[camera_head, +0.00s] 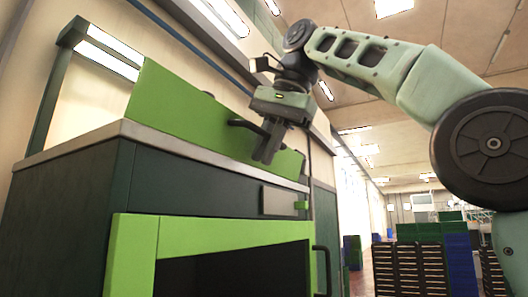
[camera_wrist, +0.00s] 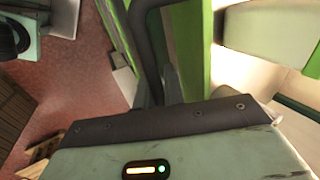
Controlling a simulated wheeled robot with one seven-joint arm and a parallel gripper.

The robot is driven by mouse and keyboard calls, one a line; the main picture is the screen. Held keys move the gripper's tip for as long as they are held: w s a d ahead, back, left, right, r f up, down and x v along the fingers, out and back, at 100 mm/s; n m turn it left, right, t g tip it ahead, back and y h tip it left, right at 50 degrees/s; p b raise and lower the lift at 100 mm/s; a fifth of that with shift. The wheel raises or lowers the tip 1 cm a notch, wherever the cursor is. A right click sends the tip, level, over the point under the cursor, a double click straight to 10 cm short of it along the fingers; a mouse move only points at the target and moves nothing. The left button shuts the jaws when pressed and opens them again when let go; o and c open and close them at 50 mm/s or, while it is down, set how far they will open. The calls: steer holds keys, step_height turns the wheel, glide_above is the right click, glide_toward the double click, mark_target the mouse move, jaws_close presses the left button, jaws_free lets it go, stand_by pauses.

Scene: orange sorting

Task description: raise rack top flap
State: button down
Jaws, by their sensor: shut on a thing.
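The green top flap (camera_head: 185,108) is a long panel along the top of the dark rack (camera_head: 75,195). It stands up from the pale top edge in the head view, and its exact tilt is hard to tell. A black handle (camera_head: 240,124) is on its front face. My gripper (camera_head: 267,158) is at the flap's front, with its fingers shut on the handle. In the wrist view the dark handle (camera_wrist: 147,42) runs down to my fingers (camera_wrist: 166,88), beside the green flap (camera_wrist: 192,45). My gripper hides part of the handle.
Below the top edge is a bright green front frame (camera_head: 215,232) with a dark opening and a black handle (camera_head: 322,262) on the right. A lamp post (camera_head: 55,90) rises at the rack's back left. Stacked crates (camera_head: 420,262) stand far right.

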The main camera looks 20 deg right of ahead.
stand_by(0.3)
steer(key=c, duration=1.8)
jaws_free()
steer(key=shift+s+d+r, duration=0.1)
steer(key=shift+r, duration=0.3)
steer(key=shift+s+d+b, duration=0.15)
steer(key=shift+s+d, duration=1.05)
steer(key=shift+s, duration=0.45)
steer(key=shift+s+d+b, duration=0.2)
steer(key=shift+s+d, duration=1)
steer(key=shift+s, duration=0.4)
steer(key=shift+s+d+b, duration=0.15)
steer(key=shift+s+d, duration=1.05)
steer(key=shift+s, duration=0.45)
steer(key=shift+r, duration=0.1)
